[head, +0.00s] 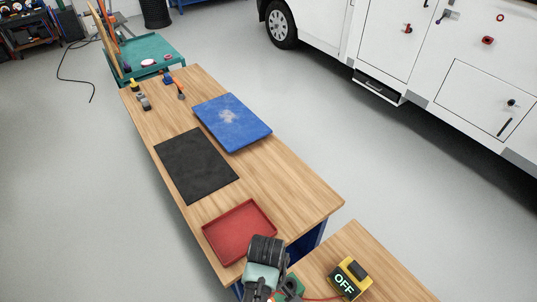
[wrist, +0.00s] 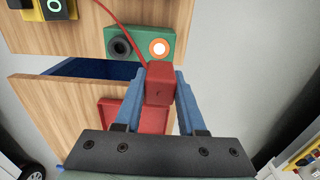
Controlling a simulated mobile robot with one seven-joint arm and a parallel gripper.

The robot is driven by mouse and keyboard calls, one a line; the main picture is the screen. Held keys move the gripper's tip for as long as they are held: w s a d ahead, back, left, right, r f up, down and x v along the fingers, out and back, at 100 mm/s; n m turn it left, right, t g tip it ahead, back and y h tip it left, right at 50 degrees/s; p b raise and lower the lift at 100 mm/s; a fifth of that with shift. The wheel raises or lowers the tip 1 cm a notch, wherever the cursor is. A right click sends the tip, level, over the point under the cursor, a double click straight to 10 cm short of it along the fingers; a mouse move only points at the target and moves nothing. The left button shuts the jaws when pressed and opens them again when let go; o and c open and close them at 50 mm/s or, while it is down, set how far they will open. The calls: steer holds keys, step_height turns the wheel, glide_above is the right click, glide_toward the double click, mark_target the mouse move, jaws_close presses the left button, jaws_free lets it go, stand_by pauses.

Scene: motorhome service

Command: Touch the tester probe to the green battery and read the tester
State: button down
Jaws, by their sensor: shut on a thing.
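The tester (head: 348,279) is a yellow and black box on the near wooden table, and its display reads OFF. It shows partly at the upper left of the wrist view (wrist: 54,8). In the wrist view, the green battery (wrist: 139,34) has a black round post and a pale round post with an orange ring. My gripper (wrist: 160,73) is shut on the red probe (wrist: 158,88), with a blue finger on each side. The probe appears just below the battery in that view; I cannot tell whether they touch. A red cable runs from it toward the tester. My arm partly hides the battery (head: 292,287) in the head view.
A red tray (head: 240,231), a black mat (head: 196,165) and a blue slab (head: 232,122) lie on the long wooden bench (head: 290,185). A gap separates the bench from the near table (head: 385,265). A white motorhome (head: 420,60) stands at the upper right.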

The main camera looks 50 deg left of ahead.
steer(key=shift+w+d, duration=0.15)
steer(key=shift+f+b, duration=1.95)
steer(key=shift+f, duration=0.95)
steer(key=shift+f, duration=0.25)
steer(key=shift+f, duration=0.4)
steer(key=shift+r, duration=0.1)
stand_by(1.7)
step_height(320, 180, up, 6)
steer(key=p, duration=0.5)
steer(key=shift+p, duration=0.4)
steer(key=shift+r+p, duration=0.45)
steer(key=shift+r, duration=0.5)
